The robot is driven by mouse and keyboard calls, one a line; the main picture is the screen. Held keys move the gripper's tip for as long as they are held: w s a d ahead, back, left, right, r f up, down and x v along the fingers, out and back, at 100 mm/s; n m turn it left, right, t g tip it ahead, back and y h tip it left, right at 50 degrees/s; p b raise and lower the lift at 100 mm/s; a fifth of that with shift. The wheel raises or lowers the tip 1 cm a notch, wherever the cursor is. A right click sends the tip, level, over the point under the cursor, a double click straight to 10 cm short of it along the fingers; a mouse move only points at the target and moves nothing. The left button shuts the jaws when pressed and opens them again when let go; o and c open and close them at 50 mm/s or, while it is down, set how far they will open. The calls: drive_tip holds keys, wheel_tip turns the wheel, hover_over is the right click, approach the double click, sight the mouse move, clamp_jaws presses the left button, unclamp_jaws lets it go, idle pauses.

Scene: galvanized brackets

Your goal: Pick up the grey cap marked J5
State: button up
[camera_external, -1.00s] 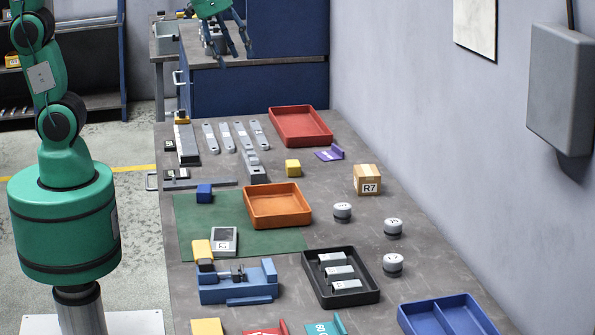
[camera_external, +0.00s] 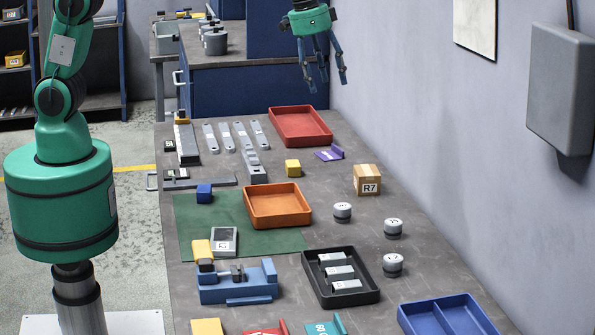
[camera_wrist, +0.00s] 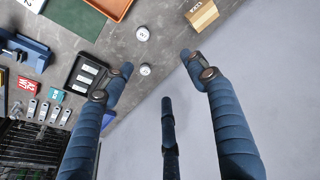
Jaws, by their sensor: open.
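Three round grey caps with pale tops stand on the right side of the bench: one behind (camera_external: 342,211), one to the right (camera_external: 393,227) and one in front (camera_external: 392,264). Their markings are too small to read, so I cannot tell which is J5. Two caps show in the wrist view, one higher (camera_wrist: 142,33) and one lower (camera_wrist: 145,70); a third is not visible there. My gripper (camera_external: 327,82) is open and empty, high above the bench's far end, well away from the caps. Its spread fingers also show in the wrist view (camera_wrist: 160,75).
A cardboard box marked R7 (camera_external: 367,180) stands behind the caps. A black tray (camera_external: 364,297) with grey pieces lies left of the front cap. An orange tray (camera_external: 251,220), a red tray (camera_external: 303,137) and a blue divided bin (camera_external: 407,322) are nearby. The wall rises along the right.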

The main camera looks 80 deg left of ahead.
drive_tip(key=w+d+f+p, duration=0.4)
drive_tip(key=w+d+f, duration=0.4)
drive_tip(key=d, duration=0.1)
drive_tip(key=g+p, duration=0.2)
drive_tip(key=p, duration=0.1)
hover_over(393, 221)
drive_tip(key=s, duration=0.2)
wheel_tip(393, 221, down, 12)
drive_tip(key=shift+w+f+m, duration=0.1)
drive_tip(key=shift+w+m, duration=0.15)
drive_tip(key=shift+m, duration=0.15)
drive_tip(key=shift+f, duration=0.1)
drive_tip(key=shift+w+d+f, duration=0.1)
drive_tip(key=shift+w+f, duration=0.05)
drive_tip(key=shift+f, duration=1.25)
drive_tip(key=shift+w+f, duration=0.2)
drive_tip(key=shift+f, duration=1.2)
drive_tip(key=shift+w+d+f, duration=0.1)
drive_tip(key=shift+w+f, duration=0.05)
drive_tip(key=shift+f, duration=1.25)
drive_tip(key=shift+w+a+f+p, duration=0.1)
drive_tip(key=shift+w+f+p, duration=0.1)
drive_tip(key=shift+f, duration=1.1)
drive_tip(key=shift+w+f+p, duration=0.1)
drive_tip(key=shift+f+p, duration=0.05)
drive_tip(key=shift+f, duration=1.15)
drive_tip(key=c, duration=1.3)
